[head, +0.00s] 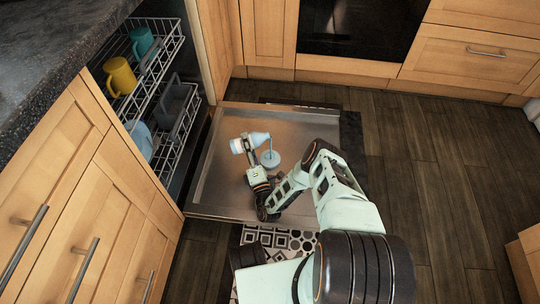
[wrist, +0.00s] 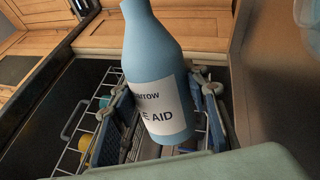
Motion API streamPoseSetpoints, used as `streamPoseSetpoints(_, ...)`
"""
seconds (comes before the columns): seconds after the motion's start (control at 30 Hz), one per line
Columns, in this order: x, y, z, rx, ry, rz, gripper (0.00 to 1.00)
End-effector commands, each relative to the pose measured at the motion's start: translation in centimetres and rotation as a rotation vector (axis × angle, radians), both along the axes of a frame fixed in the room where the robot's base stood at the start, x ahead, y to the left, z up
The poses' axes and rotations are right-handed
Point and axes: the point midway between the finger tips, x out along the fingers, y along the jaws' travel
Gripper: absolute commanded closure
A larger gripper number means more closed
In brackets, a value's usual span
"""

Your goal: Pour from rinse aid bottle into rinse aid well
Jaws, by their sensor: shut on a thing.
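The light blue rinse aid bottle (head: 259,138) with a white label is held tipped nearly on its side above the open dishwasher door. Its neck points right, and a thin blue stream falls from it to the round, pale rinse aid well (head: 270,159) on the door. My gripper (head: 247,150) is shut around the labelled part of the bottle, left of the well. In the wrist view the bottle (wrist: 153,62) stands between both fingers (wrist: 165,112), its label partly reading "AID". The well's inside is too small to make out.
The metal dishwasher door (head: 215,185) lies folded down. Its racks (head: 165,62) at the left hold a yellow mug (head: 120,76), a teal mug (head: 142,41) and a blue dish (head: 140,138). A dark counter (head: 50,40) overhangs at upper left. Open wooden floor (head: 430,170) lies right.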

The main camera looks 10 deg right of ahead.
Motion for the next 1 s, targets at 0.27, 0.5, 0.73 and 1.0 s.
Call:
streamPoseSetpoints(0.27,0.0,0.0,0.1,0.01,-0.002,0.0,0.9)
streamPoseSetpoints(0.5,0.0,0.0,0.1,0.018,-0.001,0.0,0.9)
streamPoseSetpoints(0.73,0.0,-0.1,0.1,-0.002,-0.001,-0.001,0.9)
streamPoseSetpoints(1.0,0.1,-1.1,1.1,-0.38,-0.022,-0.002,0.9)
